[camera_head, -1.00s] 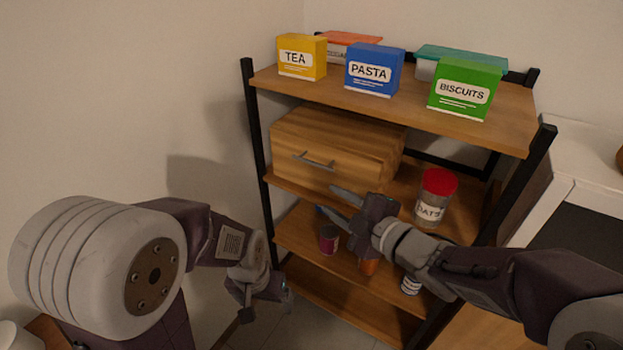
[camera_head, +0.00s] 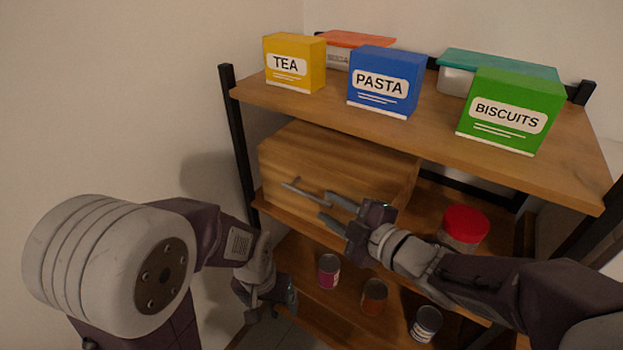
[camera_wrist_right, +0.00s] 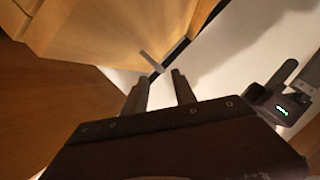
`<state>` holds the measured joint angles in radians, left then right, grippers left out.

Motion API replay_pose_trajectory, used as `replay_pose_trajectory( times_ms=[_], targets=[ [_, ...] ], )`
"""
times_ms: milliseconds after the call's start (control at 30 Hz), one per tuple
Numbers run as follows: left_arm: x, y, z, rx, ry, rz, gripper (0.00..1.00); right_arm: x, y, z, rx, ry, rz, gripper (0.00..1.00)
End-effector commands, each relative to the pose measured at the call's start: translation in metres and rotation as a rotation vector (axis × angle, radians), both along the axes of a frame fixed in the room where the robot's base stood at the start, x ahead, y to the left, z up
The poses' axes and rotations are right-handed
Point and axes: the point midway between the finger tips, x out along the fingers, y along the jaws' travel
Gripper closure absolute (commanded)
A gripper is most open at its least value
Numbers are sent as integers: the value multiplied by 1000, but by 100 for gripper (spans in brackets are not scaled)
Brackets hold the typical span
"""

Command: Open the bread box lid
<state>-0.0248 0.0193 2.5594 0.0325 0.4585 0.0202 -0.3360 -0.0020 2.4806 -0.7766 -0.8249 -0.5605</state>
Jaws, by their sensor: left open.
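The wooden bread box (camera_head: 320,160) sits on the second shelf, and its lid looks shut. Its grey bar handle (camera_head: 300,191) is on the front face. My right gripper (camera_head: 325,206) is open, its two fingers pointing left at the right end of the handle. In the right wrist view the handle (camera_wrist_right: 151,62) lies just beyond the fingertips of the gripper (camera_wrist_right: 157,82), with nothing between the fingers. I cannot tell whether they touch. My left gripper (camera_head: 268,312) is open and low at the left, away from the box.
The top shelf (camera_head: 255,95) holds the tea (camera_head: 294,62), pasta (camera_head: 384,80) and biscuits (camera_head: 510,110) boxes. A red-lidded jar (camera_head: 464,226) stands right of the bread box, behind my right arm. Several cans, one pink (camera_head: 328,271), stand on the shelf below.

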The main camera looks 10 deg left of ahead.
Motion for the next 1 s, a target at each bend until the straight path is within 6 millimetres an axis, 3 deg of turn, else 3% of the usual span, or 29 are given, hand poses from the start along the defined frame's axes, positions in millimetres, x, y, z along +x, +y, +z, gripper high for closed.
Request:
replay_pose_trajectory(
  times_ms=[167, 600, 900, 933, 1000],
  targets=[
    [0, 0, -2, 0, 1, 0, 11, 4, 6, -3, 0, -1, 2, 68],
    [0, 0, -11, 0, 1, 0, 11, 52, 65, -19, 1, 0, 1, 68],
    [0, 0, -11, 0, 1, 0, 11, 56, 69, -20, 0, 0, 0, 68],
    [0, 0, -11, 0, 1, 0, 11, 56, 69, -20, 0, 0, 0, 70],
    [0, 0, -11, 0, 1, 0, 11, 56, 69, -20, 0, 0, 0, 90]
  ],
)
